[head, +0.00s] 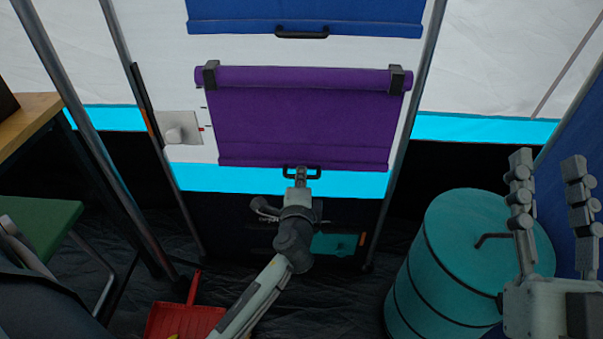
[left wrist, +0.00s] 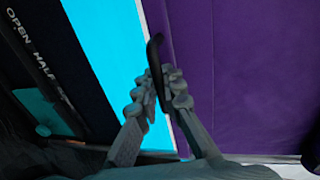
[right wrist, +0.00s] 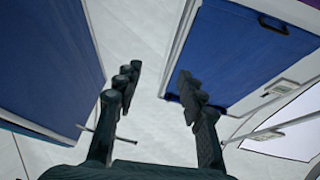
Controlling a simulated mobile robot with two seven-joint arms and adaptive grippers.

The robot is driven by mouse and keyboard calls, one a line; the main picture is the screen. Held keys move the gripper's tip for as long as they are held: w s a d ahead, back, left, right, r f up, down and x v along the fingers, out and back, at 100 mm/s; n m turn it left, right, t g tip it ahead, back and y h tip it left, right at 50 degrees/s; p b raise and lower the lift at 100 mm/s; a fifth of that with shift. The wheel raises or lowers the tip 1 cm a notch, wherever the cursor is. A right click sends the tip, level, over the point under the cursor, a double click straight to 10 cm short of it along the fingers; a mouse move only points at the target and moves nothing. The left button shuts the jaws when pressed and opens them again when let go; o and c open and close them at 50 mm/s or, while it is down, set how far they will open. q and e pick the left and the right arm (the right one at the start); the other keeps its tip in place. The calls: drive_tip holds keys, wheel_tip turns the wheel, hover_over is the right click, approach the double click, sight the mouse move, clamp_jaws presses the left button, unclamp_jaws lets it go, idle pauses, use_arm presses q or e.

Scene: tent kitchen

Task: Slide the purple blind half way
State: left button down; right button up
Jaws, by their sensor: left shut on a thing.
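The purple blind (head: 300,120) hangs from a roller between two dark brackets, partly unrolled, over the white panel. Its black handle (head: 313,173) is at the bottom bar. My left gripper (head: 301,172) is at that handle; in the left wrist view, the fingers (left wrist: 158,88) are closed around the black handle (left wrist: 154,55), beside the purple cloth (left wrist: 235,70). My right gripper (head: 550,180) is raised at the right, open and empty, away from the blind; its spread fingers also show in the right wrist view (right wrist: 158,90).
A blue blind (head: 305,15) with its own handle hangs above. A teal barrel (head: 465,260) stands at right, a red dustpan (head: 180,320) lies on the floor, and a green chair (head: 40,225) is at left.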

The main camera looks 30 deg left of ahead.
use_arm(q)
drive_tip(key=shift+f, duration=0.45)
drive_tip(key=c, duration=1.6)
unclamp_jaws()
use_arm(e)
drive_tip(key=shift+s+d+r+t+y, duration=0.15)
drive_tip(key=shift+s+r+t, duration=0.15)
drive_tip(key=shift+r, duration=0.2)
drive_tip(key=shift+s+a+r+t+y, duration=0.15)
drive_tip(key=shift+s+r+t, duration=0.15)
drive_tip(key=shift+r, duration=0.15)
drive_tip(key=shift+d, duration=0.1)
use_arm(q)
drive_tip(key=v, duration=1.2)
